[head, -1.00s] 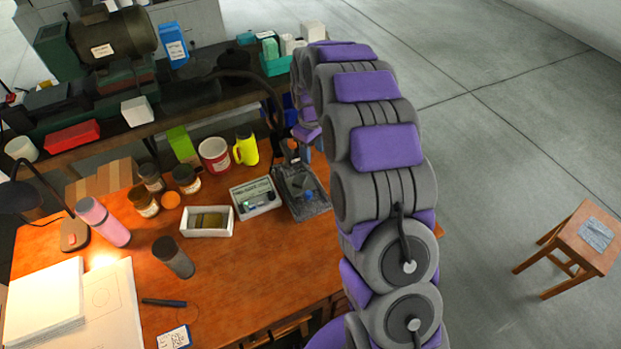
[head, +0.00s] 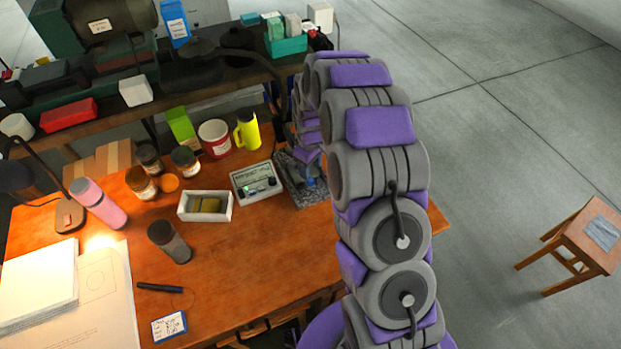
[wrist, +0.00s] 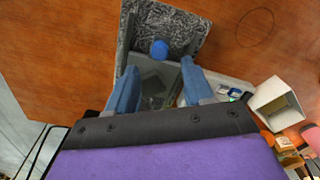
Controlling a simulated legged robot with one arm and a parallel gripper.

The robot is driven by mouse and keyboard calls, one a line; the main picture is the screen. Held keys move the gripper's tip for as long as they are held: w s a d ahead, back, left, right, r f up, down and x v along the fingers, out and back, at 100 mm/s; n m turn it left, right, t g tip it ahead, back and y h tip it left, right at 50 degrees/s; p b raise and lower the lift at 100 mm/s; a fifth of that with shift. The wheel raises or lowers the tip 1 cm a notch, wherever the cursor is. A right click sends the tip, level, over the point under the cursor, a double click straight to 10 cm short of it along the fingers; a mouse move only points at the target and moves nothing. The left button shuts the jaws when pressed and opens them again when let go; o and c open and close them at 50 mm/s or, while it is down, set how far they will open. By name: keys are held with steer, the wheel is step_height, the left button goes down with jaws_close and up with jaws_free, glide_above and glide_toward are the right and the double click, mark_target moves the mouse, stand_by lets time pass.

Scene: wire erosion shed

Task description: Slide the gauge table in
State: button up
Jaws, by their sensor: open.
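The gauge table appears to be the smooth grey plate (wrist: 155,78) on a speckled grey stone base (wrist: 170,20) with raised side rails. A round blue knob (wrist: 159,49) stands at the plate's edge, with bare speckled surface beyond it. In the head view the base (head: 294,188) lies at the right end of the wooden bench, partly hidden by my arm. My gripper (wrist: 160,66) is open over the base. Its two blue fingers stand apart on either side of the plate, with the knob just beyond the tips. I cannot tell whether they touch anything. The gripper is mostly hidden in the head view.
A white-faced instrument box (head: 257,183) sits close left of the base, with an open white tray (head: 204,206) beyond. A yellow jug (head: 247,131) and red-white tin (head: 214,138) stand behind. A stool (head: 580,238) stands right.

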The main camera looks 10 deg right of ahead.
mark_target(311, 179)
step_height(311, 179, down, 6)
steer(key=shift+r+b, duration=0.1)
steer(key=shift+b, duration=0.4)
jaws_close()
stand_by(0.5)
